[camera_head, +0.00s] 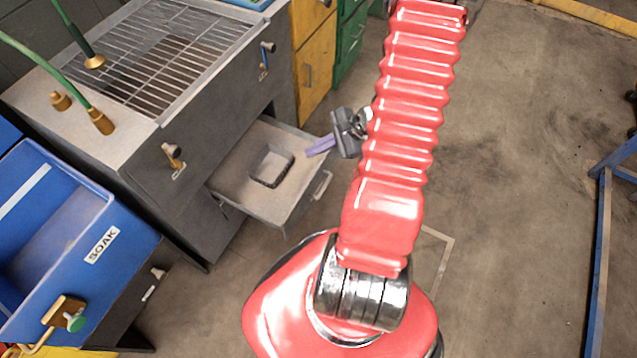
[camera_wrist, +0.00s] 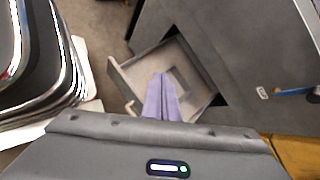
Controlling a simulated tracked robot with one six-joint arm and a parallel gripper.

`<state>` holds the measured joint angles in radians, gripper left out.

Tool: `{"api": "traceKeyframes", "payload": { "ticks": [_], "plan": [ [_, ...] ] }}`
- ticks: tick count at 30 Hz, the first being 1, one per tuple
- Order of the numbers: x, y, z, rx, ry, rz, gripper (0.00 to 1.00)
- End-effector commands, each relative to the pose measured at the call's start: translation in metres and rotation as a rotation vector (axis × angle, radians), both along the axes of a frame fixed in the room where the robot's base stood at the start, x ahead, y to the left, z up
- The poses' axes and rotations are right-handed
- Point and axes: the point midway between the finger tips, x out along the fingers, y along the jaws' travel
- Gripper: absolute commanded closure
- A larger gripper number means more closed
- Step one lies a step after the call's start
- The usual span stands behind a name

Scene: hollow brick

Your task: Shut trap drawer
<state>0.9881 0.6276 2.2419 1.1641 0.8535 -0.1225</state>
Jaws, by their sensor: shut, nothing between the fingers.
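The trap drawer (camera_head: 232,186) is pulled out from the front of the grey sink bench, with a square recess (camera_head: 271,166) in its floor and a handle (camera_head: 322,185) on its front. My gripper (camera_head: 310,150) has purple fingers that are shut and empty. In the head view it is at the right side of the open drawer, near its front. In the wrist view the fingers (camera_wrist: 162,100) overlap the drawer (camera_wrist: 133,82) from above. I cannot tell whether they touch it. The drawer's front is partly visible at the left in the wrist view.
The grey bench has a grid top (camera_head: 172,50) and brass-fitted valves (camera_head: 173,155). A blue SOAK tub (camera_head: 60,235) stands at the left. Yellow (camera_head: 314,60) and green cabinets are beyond the bench. A blue frame (camera_head: 597,250) stands at the far right. Open floor (camera_head: 510,180) lies right of my arm.

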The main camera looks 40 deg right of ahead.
Motion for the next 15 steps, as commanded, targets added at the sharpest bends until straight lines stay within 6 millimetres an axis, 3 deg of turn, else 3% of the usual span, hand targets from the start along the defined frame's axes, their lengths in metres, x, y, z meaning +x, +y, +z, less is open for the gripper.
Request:
{"api": "traceKeyframes", "payload": {
  "ticks": [9, 15],
  "plan": [
    [-0.037, -0.042, -0.079, 0.160, 0.059, -0.334, 1.00],
    [-0.066, -0.058, -0.129, 0.257, 0.096, -0.544, 1.00]
  ]
}}
